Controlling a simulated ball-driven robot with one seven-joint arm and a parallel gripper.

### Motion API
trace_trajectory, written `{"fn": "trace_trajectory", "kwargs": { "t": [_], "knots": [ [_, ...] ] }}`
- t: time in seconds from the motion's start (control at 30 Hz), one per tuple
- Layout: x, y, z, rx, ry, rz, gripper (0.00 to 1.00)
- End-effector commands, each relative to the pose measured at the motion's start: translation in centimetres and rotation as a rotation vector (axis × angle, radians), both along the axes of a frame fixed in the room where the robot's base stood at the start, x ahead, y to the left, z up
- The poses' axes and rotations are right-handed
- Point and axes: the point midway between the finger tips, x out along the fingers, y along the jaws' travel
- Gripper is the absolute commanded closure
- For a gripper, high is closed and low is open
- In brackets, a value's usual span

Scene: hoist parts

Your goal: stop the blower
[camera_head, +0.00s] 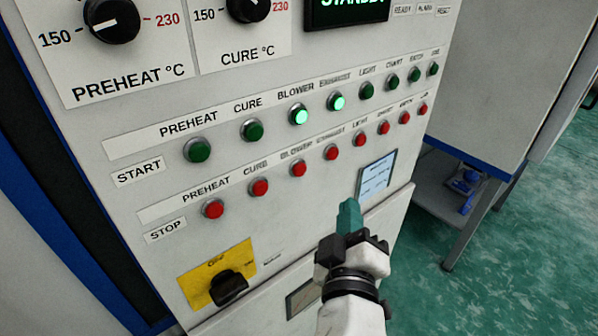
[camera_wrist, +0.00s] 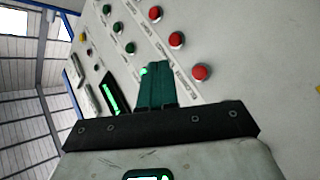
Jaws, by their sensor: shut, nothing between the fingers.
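The control panel (camera_head: 120,120) has a START row of green buttons above a STOP row of red buttons. The BLOWER start button (camera_head: 298,116) glows bright green, as does the EXHAUST start button (camera_head: 337,102). The red BLOWER stop button (camera_head: 298,168) is unlit, between the CURE stop button (camera_head: 259,187) and the EXHAUST stop button (camera_head: 331,152). My gripper (camera_head: 349,209) is shut and empty, with teal fingers, below and right of the BLOWER stop button.
A yellow plate with a black rotary switch (camera_head: 229,287) sits at the lower left. PREHEAT and CURE dials (camera_head: 112,18) and a STANDBY display (camera_head: 345,8) are above. A small paper card (camera_head: 377,178) is beside my gripper. A grey cabinet (camera_head: 500,80) stands right.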

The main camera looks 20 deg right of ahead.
Motion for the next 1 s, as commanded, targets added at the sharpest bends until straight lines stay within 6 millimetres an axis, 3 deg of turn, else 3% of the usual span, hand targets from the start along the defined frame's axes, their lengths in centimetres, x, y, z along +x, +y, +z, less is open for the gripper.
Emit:
{"fn": "trace_trajectory", "kwargs": {
  "t": [0.43,1.0],
  "knots": [
    [0.7,0.2,0.0,0.001,0.002,-0.001,1.00],
    [7.2,2.3,-0.2,0.003,0.001,-0.002,1.00]
  ]
}}
